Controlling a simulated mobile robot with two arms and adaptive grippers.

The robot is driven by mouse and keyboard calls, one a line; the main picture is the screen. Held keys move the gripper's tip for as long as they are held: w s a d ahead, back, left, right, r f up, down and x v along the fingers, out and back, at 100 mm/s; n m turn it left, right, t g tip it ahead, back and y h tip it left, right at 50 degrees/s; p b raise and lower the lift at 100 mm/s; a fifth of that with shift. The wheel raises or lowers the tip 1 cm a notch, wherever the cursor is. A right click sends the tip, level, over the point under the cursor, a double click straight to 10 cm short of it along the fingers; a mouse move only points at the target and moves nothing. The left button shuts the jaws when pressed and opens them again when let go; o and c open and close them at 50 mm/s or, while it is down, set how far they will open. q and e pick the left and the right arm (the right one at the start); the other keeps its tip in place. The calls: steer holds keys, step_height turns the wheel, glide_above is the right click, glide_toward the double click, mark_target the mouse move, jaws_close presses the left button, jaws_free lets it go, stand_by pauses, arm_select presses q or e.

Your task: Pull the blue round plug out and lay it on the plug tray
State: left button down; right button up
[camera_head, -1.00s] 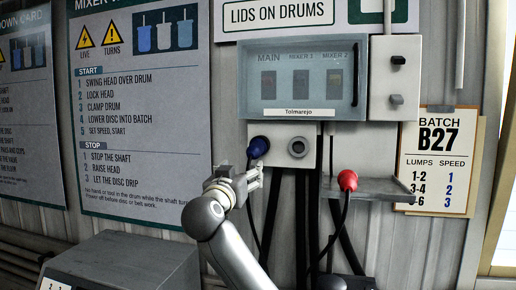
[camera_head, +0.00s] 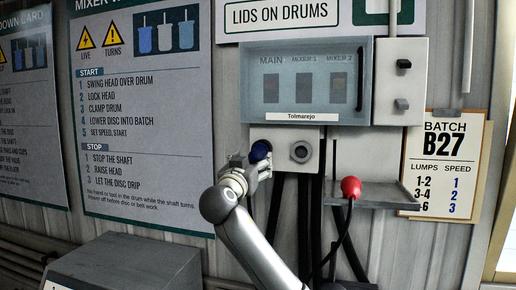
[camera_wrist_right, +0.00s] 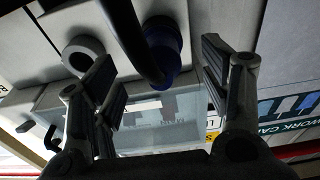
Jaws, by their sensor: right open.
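The blue round plug (camera_head: 260,151) sits at the left socket of the panel below the glass-fronted cabinet. In the right wrist view the blue plug (camera_wrist_right: 163,45) shows between the spread fingers, with its dark cable running past. My right gripper (camera_head: 262,168) is at the plug, just below it; its open fingers also show in the right wrist view (camera_wrist_right: 160,85). I cannot tell if a finger touches the plug. The plug tray (camera_head: 385,197) is the grey shelf to the right, with a red plug (camera_head: 351,187) at its left end. My left gripper is not in view.
An empty round socket (camera_head: 301,151) is right of the blue plug. The cabinet (camera_head: 306,117) is above, with a switch box (camera_head: 398,80) beside it. Dark cables hang below the panel. The tray's right part is bare.

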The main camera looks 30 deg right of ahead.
steer(key=shift+x, duration=2.05)
steer(key=shift+a, duration=0.1)
steer(key=shift+b, duration=0.8)
jaws_close()
steer(key=shift+s+a+f, duration=0.1)
steer(key=shift+a, duration=0.05)
steer(key=shift+b+v, duration=1.75)
steer(key=shift+v, duration=1.05)
